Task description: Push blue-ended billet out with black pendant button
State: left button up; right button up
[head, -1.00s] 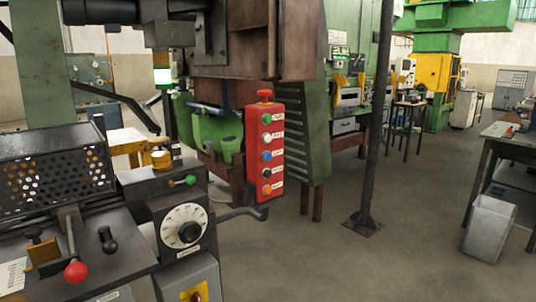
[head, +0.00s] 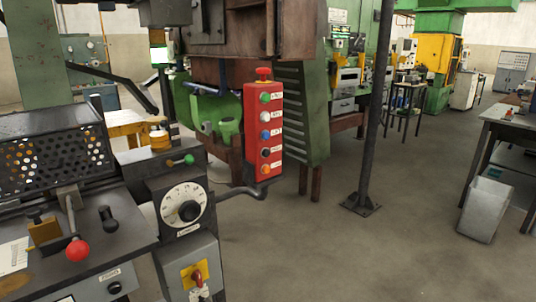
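A red pendant (head: 250,130) hangs upright near the middle of the head view. It has a red mushroom knob on top and a column of green, white, blue, black and orange buttons. The black button (head: 265,152) is second from the bottom, with a white label beside it. No blue-ended billet can be made out. Neither of my grippers shows in the view.
A machine console with a perforated guard (head: 52,160), a white dial (head: 184,207) and a red-knobbed lever (head: 77,249) fills the lower left. A dark post (head: 377,110) stands right of the pendant. A grey bin (head: 485,210) stands by a table at right. Floor between is clear.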

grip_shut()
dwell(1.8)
